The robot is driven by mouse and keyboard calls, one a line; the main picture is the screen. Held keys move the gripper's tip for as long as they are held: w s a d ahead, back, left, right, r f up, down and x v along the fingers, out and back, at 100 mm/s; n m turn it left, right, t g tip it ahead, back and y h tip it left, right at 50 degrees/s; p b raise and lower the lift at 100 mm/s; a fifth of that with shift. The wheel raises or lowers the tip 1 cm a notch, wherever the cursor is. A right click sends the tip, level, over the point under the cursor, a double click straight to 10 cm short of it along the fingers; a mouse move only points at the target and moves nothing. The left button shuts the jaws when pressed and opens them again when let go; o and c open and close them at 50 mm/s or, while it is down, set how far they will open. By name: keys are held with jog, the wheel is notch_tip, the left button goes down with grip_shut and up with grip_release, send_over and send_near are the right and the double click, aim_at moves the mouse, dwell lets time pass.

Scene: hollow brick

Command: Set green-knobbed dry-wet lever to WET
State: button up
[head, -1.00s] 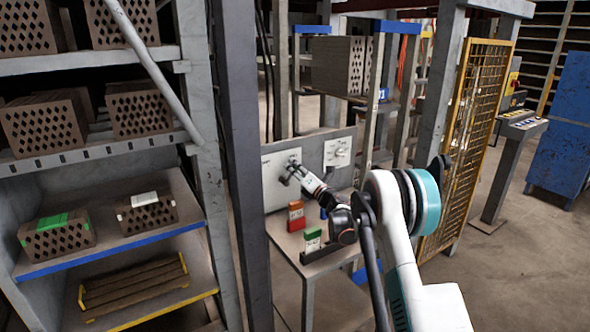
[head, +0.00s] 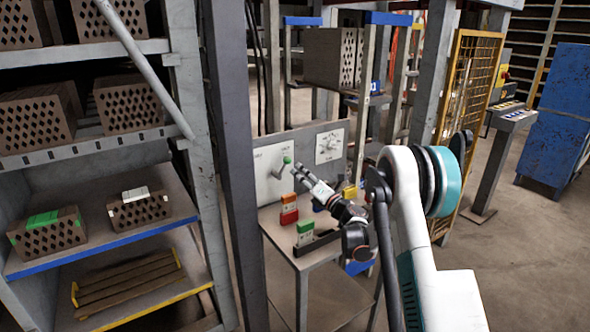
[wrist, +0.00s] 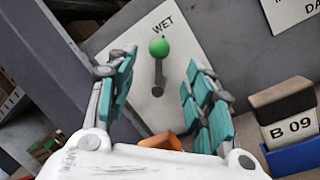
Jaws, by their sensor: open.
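The lever has a green knob (head: 287,160) and a dark stem, and is mounted on a pale plate (head: 263,184) on the grey panel. In the wrist view the green knob (wrist: 159,48) is just below the WET label (wrist: 162,26), and the stem (wrist: 158,78) points toward that word. In the head view the lever leans right, with the knob near the right-hand label. My gripper (head: 301,171) is open and empty, in front of the plate and right of the knob. In the wrist view its fingers (wrist: 160,72) show on either side of the lever, apart from it.
A second plate with a dial (head: 329,146) is to the right on the panel. A grey post (head: 235,170) and a brick shelf (head: 110,235) stand left.

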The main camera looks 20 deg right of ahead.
jog(key=shift+v, duration=1.1)
jog(key=s+d+r+m+h, duration=0.1)
jog(key=s+r+m+h, duration=0.25)
jog(key=r+m, duration=0.45)
jog(key=s+d+r+m+h, duration=0.25)
jog(key=r+m+h, duration=0.3)
jog(key=r, duration=0.45)
jog(key=s+r+m+g+h, duration=0.2)
jog(key=s+m, duration=0.4)
jog(key=s, duration=0.1)
jog(key=s+a+f+m+g+y, duration=0.1)
jog(key=s+a+f+m+g, duration=0.2)
jog(key=s, duration=0.9)
jog(key=s+a+f+m+g+y, duration=0.1)
jog(key=s+a+f+m+g, duration=0.2)
jog(key=s+f, duration=0.4)
jog(key=s+a+f+m+g+y, duration=0.1)
jog(key=s+a+f+m+g, duration=0.2)
jog(key=s, duration=1.6)
jog(key=a+f+m, duration=0.2)
jog(key=a, duration=0.1)
jog(key=shift+a+g, duration=0.15)
jog(key=shift+g, duration=0.25)
jog(key=shift+s+m, duration=0.1)
jog(key=shift+m, duration=0.15)
